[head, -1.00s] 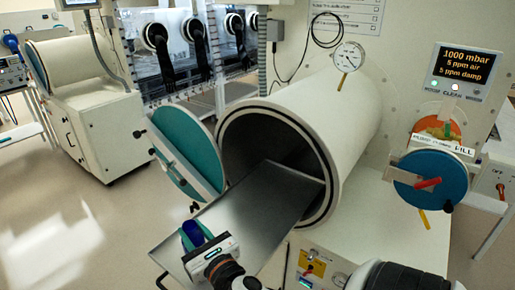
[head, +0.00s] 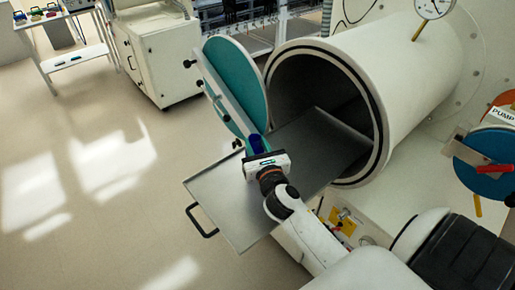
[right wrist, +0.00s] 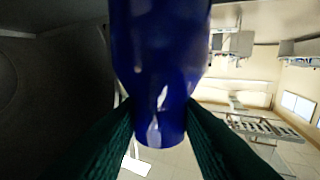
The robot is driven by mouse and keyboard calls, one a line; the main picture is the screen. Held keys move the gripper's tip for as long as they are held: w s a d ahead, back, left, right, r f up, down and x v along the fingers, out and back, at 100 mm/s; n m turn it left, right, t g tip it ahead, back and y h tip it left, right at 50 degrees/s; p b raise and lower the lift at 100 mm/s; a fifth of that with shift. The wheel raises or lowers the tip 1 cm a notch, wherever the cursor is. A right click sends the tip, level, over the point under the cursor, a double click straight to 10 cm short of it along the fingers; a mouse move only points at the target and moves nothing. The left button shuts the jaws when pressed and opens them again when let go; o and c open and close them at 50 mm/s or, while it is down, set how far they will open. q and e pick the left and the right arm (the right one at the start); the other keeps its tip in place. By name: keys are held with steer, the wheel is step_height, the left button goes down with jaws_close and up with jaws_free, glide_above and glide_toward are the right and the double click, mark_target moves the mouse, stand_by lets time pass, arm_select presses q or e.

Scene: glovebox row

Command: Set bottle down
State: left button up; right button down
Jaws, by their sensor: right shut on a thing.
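My right gripper (head: 263,156) is shut on a dark blue bottle (head: 256,143), at the far side of the metal tray (head: 215,190) in the head view, close to the open teal door. The gripper body hides most of the bottle there. In the right wrist view the blue bottle (right wrist: 160,60) fills the upper middle, with the dark green fingers (right wrist: 160,125) pressed on both sides of it. I cannot tell whether the bottle touches the tray. My left gripper is not in view.
The tray sticks out of the open round chamber (head: 325,95), and its black handle (head: 199,221) faces the lower left. The teal round door (head: 238,82) stands open just behind the gripper. A blue disc with a red handle (head: 490,165) is at the right. The floor at left is clear.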

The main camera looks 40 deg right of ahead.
steer(key=shift+f, duration=0.65)
steer(key=shift+a, duration=0.15)
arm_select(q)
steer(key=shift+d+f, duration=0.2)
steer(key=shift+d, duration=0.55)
arm_select(e)
steer(key=shift+f, duration=0.1)
